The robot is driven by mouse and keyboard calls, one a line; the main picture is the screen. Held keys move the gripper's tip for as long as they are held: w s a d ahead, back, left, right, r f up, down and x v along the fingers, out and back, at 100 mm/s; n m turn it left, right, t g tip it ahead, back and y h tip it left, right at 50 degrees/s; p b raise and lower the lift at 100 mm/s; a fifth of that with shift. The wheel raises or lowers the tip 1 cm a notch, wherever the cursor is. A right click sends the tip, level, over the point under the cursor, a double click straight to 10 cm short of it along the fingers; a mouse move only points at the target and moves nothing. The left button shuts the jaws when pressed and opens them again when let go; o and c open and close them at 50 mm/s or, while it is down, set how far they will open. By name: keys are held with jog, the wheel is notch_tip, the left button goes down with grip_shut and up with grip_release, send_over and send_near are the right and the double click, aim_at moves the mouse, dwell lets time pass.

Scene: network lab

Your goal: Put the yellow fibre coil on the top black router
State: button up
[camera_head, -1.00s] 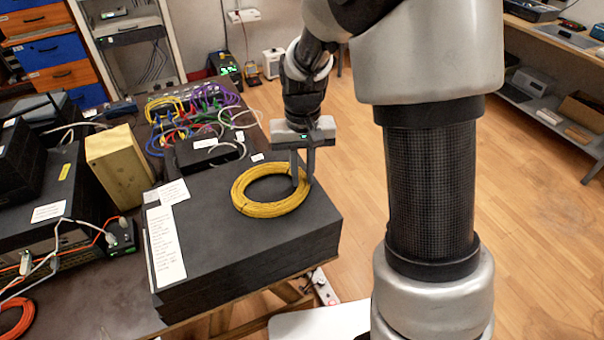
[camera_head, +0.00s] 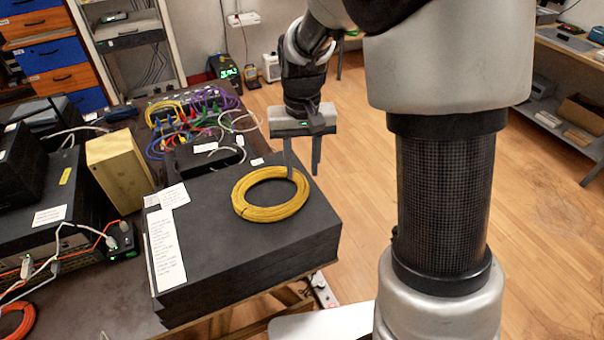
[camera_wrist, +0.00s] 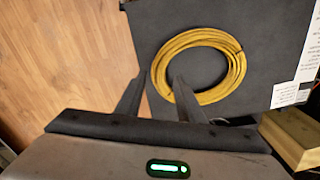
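The yellow fibre coil (camera_head: 247,212) lies flat on the top black router (camera_head: 215,258), a wide dark box at the top of a stack. The coil rests towards the back right of its top face. My gripper (camera_head: 303,172) is open and empty at the coil's right side. In the wrist view, one finger of my gripper (camera_wrist: 158,80) overlaps the coil's near rim (camera_wrist: 240,70) and the other is outside the coil, over the router's edge. The fingers look apart from the coil; the exact height gap is hard to tell.
White paper labels (camera_head: 165,245) lie on the router's left side. Behind it is a dark box with several coloured cables (camera_head: 190,125). A wooden block (camera_head: 118,170) and more black equipment (camera_head: 45,210) stand left. Open wooden floor (camera_head: 350,200) lies right of the table.

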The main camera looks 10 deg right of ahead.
jog(key=s+d+r+t, duration=0.1)
jog(key=s+r, duration=0.4)
jog(key=r, duration=0.3)
jog(key=s+d+r+t, duration=0.2)
jog(key=s+r, duration=0.2)
jog(key=r, duration=0.4)
jog(key=s+d+t, duration=0.1)
jog(key=s+t, duration=0.1)
jog(key=s, duration=0.7)
jog(key=shift+s+d+r+t+p, duration=0.15)
jog(key=shift+s+d+t+p, duration=0.15)
jog(key=shift+s+d+p, duration=0.1)
